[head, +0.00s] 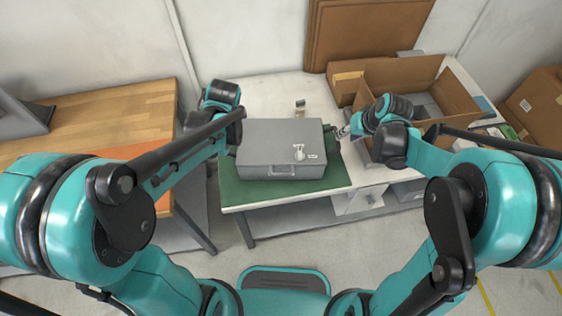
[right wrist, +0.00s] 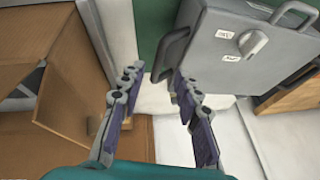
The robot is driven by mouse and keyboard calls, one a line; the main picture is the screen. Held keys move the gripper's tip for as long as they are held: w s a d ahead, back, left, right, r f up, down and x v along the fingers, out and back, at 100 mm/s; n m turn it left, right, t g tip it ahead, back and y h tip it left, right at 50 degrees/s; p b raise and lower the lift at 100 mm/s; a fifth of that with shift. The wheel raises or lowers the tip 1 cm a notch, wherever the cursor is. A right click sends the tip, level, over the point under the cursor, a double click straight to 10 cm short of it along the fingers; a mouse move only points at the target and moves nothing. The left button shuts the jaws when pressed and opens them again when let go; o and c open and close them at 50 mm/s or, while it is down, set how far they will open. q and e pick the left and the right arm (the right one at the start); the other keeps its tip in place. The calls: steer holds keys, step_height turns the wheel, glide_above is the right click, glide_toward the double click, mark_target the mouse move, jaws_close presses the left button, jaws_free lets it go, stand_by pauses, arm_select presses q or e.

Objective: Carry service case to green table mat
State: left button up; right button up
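The grey service case (head: 282,149) is over the green table mat (head: 290,194), lid up and level. It seems to rest there, though its underside is hidden. It has a front handle and a pale latch on top. My right gripper (head: 342,131) is just right of the case. In the right wrist view, my right gripper (right wrist: 152,82) has its fingers apart with nothing between them, close to the side handle (right wrist: 171,56) of the case (right wrist: 245,40). My left wrist is at the case's left side; my left fingers are hidden behind my arm.
An open cardboard box (head: 430,82) stands right of the case, close to my right gripper. A small item (head: 300,106) lies behind the case on the white tabletop (head: 275,92). A wooden table (head: 110,118) stands at the left.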

steer(key=shift+v, duration=1.6)
